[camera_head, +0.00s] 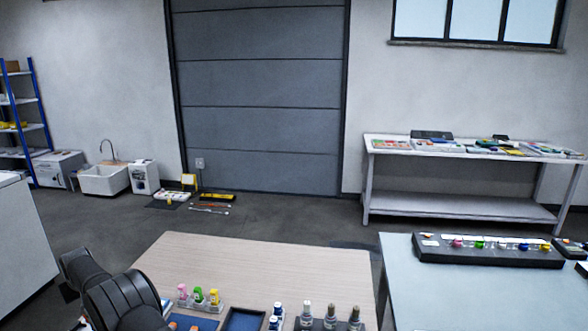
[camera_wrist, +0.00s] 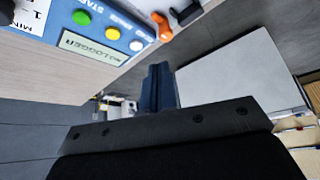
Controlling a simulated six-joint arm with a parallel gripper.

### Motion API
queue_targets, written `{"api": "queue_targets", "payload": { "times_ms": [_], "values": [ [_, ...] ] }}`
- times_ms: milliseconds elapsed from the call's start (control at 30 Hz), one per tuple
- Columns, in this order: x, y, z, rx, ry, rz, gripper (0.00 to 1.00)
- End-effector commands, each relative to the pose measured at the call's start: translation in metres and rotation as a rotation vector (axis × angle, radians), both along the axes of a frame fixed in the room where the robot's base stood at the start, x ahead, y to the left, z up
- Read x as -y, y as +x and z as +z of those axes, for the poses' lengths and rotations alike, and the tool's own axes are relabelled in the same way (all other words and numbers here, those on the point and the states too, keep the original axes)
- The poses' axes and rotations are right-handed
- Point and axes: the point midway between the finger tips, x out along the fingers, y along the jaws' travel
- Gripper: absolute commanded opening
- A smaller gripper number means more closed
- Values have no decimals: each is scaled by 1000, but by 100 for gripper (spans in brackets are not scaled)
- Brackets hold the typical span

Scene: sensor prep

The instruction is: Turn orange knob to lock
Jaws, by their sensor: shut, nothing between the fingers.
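An orange part (camera_wrist: 161,27), which looks like a knob or small lever, shows at the top of the wrist view beside a device panel. In the head view my gripper is not seen; only part of my dark arm shows at the lower left. I cannot tell whether the orange part is locked.
The wooden table (camera_head: 270,262) holds small bottles (camera_head: 330,316), colored vials (camera_head: 198,295) and a dark tray (camera_head: 244,321). A black rack (camera_head: 490,252) with colored pieces stands on the grey table (camera_head: 465,295) at right. The wooden table's far part is clear. A black part (camera_wrist: 186,15) sits near the orange one.

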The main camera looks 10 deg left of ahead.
Motion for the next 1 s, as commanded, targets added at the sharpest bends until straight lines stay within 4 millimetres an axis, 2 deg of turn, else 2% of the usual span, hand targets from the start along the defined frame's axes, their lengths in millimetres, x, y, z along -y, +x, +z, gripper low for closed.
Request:
{"api": "queue_targets", "payload": {
  "times_ms": [267, 700, 1000],
  "values": [
    [0, -2, -17, -3, -3, 3, 0],
    [0, -2, -67, -2, -2, 1, 0],
    [-1, -2, -71, -1, -2, 1, 0]
  ]
}}
